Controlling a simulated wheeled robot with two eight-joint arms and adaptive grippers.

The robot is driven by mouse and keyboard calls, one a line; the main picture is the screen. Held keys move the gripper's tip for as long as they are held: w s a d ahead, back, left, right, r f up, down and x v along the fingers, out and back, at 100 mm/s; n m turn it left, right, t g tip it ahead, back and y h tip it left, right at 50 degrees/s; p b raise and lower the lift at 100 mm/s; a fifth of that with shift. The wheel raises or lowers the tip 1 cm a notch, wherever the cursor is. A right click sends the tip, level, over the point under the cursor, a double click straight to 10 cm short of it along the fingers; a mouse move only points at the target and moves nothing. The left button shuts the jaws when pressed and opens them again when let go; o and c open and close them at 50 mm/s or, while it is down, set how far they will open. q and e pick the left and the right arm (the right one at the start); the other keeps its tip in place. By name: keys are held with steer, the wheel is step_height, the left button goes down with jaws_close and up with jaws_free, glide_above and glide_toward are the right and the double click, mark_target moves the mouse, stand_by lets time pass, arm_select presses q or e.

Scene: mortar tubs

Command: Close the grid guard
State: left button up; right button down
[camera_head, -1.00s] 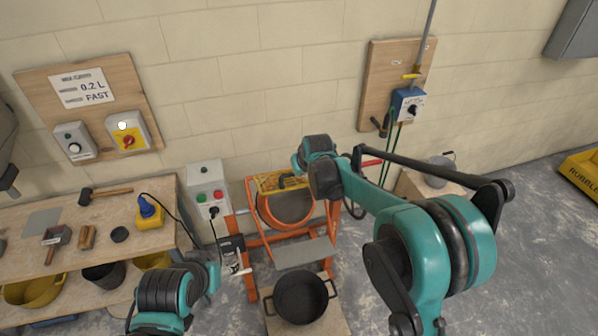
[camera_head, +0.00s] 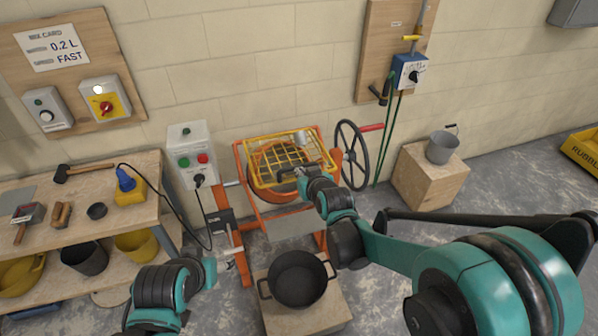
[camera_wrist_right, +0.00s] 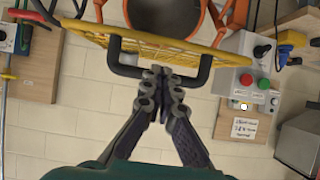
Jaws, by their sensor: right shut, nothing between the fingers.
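The yellow grid guard (camera_head: 262,160) spans in front of the orange mixer's drum (camera_head: 268,194), whose mouth shows partly through and below it. How far it stands from the rim is unclear. In the right wrist view the guard (camera_wrist_right: 165,48) is seen nearly edge-on, with a black handle (camera_wrist_right: 126,70) on its near side. My right gripper (camera_head: 298,173) is at that handle; in the wrist view its fingers (camera_wrist_right: 165,75) are together at the handle bar, with nothing between them. My left gripper (camera_head: 236,262) is low, left of the mixer, its fingers too small to read.
A black pot (camera_head: 298,279) stands on a block before the mixer. A switch box (camera_head: 193,158) is left of it, a black handwheel (camera_head: 352,155) right. A bucket (camera_head: 442,147) stands on a wooden block farther right. The workbench (camera_head: 130,210) is at left.

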steer(key=f+b, duration=0.6)
steer(key=w+f+t+b, duration=0.1)
steer(key=f+b, duration=0.5)
steer(key=f, duration=0.1)
steer(key=f+t+b, duration=0.1)
steer(key=f+b, duration=0.5)
steer(key=f, duration=0.1)
steer(key=shift+w+a+y+b, duration=0.25)
steer(key=shift+w+y+b, duration=0.05)
steer(key=shift+w, duration=0.1)
steer(key=shift+w+f+b, duration=0.3)
steer(key=shift+f+b, duration=0.15)
